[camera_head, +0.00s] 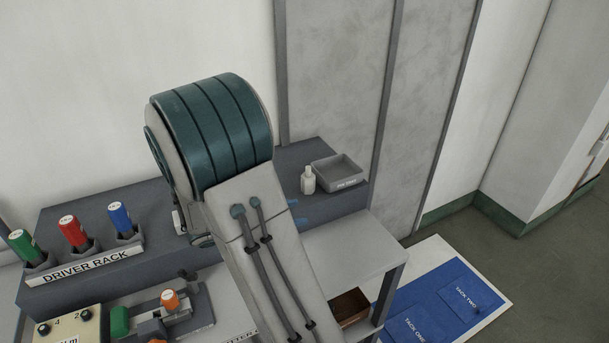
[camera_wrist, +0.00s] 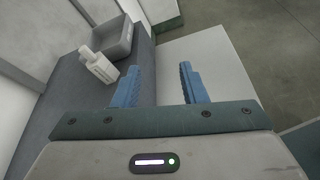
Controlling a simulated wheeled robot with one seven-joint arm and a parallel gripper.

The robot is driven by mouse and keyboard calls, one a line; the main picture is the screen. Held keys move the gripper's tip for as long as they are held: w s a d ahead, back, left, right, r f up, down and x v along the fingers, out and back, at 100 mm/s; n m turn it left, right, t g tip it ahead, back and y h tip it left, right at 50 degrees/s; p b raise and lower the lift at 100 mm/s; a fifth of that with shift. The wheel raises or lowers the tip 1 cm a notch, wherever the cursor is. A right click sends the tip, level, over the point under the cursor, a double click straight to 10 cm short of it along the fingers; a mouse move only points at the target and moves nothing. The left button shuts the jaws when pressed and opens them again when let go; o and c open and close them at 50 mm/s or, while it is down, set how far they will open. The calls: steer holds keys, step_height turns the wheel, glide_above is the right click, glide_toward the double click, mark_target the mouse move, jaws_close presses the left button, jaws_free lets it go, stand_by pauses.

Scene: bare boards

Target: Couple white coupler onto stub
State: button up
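I cannot make out a white coupler or a stub for certain in either view. The only small loose white thing is a bottle-like piece with a narrow neck (camera_head: 308,180), upright on the dark raised shelf beside a grey tray; it also shows in the wrist view (camera_wrist: 98,66). My gripper (camera_wrist: 160,88) has its two blue fingers wide apart with nothing between them. It is over the shelf's right end, to the right of the white piece in the wrist view. In the head view my arm hides most of the gripper; only blue fingertips (camera_head: 297,212) show.
A grey tray (camera_head: 338,172) stands at the shelf's right end. The driver rack (camera_head: 85,262) holds green, red and blue drivers at left. A fixture with an orange-topped piece (camera_head: 170,300) and a beige box (camera_head: 68,328) are on the lower bench. Blue mats (camera_head: 420,318) lie right.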

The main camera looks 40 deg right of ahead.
mark_target(306, 172)
steer(key=w+n+t+h, duration=0.1)
steer(key=w+n, duration=0.1)
steer(key=w+n+t+h+p, duration=0.1)
steer(key=w+n+t, duration=0.1)
steer(key=w, duration=0.1)
steer(key=w+f+n+t+h, duration=0.1)
steer(key=w+n, duration=0.2)
steer(key=shift+d+t, duration=0.25)
steer(key=shift+t, duration=0.15)
steer(key=shift+w+d, duration=0.15)
steer(key=shift+w, duration=0.1)
steer(key=d, duration=0.2)
steer(key=w+d+p, duration=0.1)
steer(key=d, duration=0.2)
steer(key=d+p, duration=0.1)
steer(key=d, duration=0.2)
steer(key=shift+w+d, duration=0.1)
steer(key=shift+w, duration=0.25)
steer(key=d, duration=0.1)
steer(key=d+p, duration=0.2)
steer(key=d, duration=0.1)
steer(key=shift+w+d+r, duration=0.1)
steer(key=shift+w+r, duration=0.15)
steer(key=shift+w, duration=0.15)
steer(key=shift+w+d+f, duration=0.1)
steer(key=shift+d, duration=0.3)
jaws_close()
